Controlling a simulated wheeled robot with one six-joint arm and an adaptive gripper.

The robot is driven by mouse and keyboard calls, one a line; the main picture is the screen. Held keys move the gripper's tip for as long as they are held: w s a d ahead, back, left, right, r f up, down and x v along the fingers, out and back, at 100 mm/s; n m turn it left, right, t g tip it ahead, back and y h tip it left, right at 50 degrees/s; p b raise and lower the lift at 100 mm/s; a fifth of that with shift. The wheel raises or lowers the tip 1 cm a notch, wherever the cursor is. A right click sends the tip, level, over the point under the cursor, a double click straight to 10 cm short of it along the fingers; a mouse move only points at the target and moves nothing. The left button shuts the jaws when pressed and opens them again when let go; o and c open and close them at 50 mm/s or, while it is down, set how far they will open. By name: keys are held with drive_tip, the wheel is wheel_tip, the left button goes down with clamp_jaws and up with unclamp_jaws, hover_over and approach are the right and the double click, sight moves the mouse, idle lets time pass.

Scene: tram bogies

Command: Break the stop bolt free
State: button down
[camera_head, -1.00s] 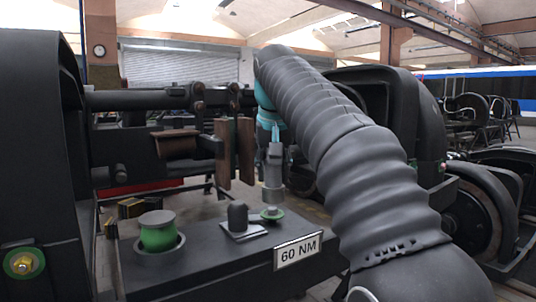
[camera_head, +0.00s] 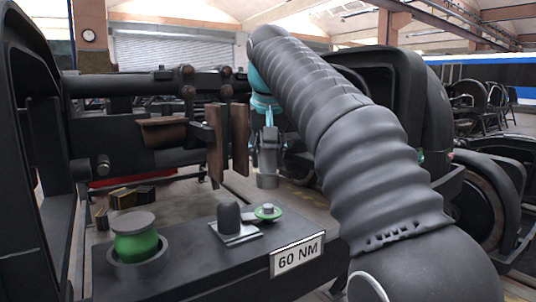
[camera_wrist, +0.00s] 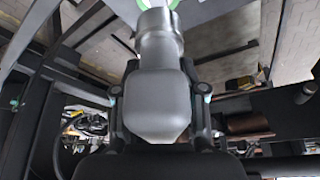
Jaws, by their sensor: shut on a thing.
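My gripper (camera_head: 266,132) is shut on a grey cylindrical tool (camera_head: 267,168), which hangs nose down above the dark bench. In the wrist view the tool (camera_wrist: 155,98) sits between the two fingers, its narrower nose pointing to the top of the picture. In the head view the tool's lower end is apart from a small bolt head on a green disc (camera_head: 267,212) on the bench top. I cannot tell whether this is the stop bolt. No other bolt is clearly marked as it.
Brown blocks (camera_head: 216,145) hang close left of the tool. A dark bogie frame (camera_head: 28,150) stands at the left.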

sight(267, 181)
drive_tip(key=shift+f+b, duration=2)
drive_tip(key=shift+f, duration=1)
drive_tip(key=shift+n+y+p, duration=0.7)
drive_tip(key=shift+n+p, duration=0.15)
drive_tip(key=shift+n, duration=0.95)
drive_tip(key=shift+a+n+g+y+p, duration=0.1)
drive_tip(key=shift+n+g+y+p, duration=0.5)
drive_tip(key=shift+n+p, duration=1.05)
drive_tip(key=shift+s+a+f+n+g+y, duration=0.1)
drive_tip(key=shift+n+g+y, duration=0.25)
drive_tip(key=shift+n, duration=1.1)
drive_tip(key=shift+n+g+y, duration=0.25)
drive_tip(key=shift+n+g, duration=0.2)
drive_tip(key=shift+n, duration=0.95)
drive_tip(key=shift+s+n, duration=0.1)
drive_tip(key=shift+n, duration=0.2)
